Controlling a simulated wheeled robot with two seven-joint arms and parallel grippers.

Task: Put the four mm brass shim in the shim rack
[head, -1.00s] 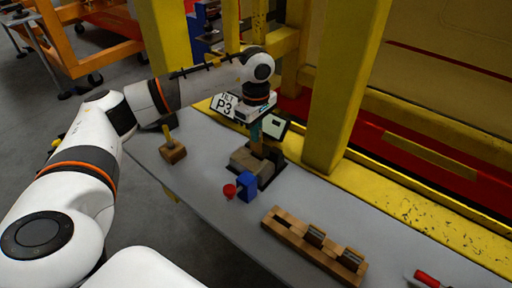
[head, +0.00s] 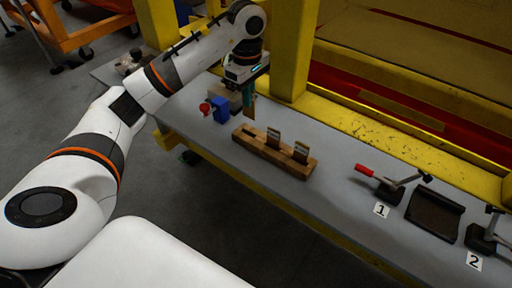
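My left gripper (head: 249,88) hangs pointing down above the table, just behind the shim rack's left end. It appears shut on a thin brownish strip, the brass shim (head: 249,108), which hangs upright below the fingers. Its thickness marking cannot be read. The wooden shim rack (head: 255,145) lies on the table, in front of and slightly right of the gripper. Two dark-faced plates (head: 273,138) and (head: 300,152) stand in its middle and right parts. Its left part looks empty. My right gripper is not in view.
A blue block (head: 221,110) and a red knob-like piece (head: 205,108) stand left of the rack. A pale block (head: 228,96) is behind them. A yellow post (head: 289,55) rises behind the gripper. Red-handled clamp (head: 366,171), dark tray (head: 435,215) and number cards lie right.

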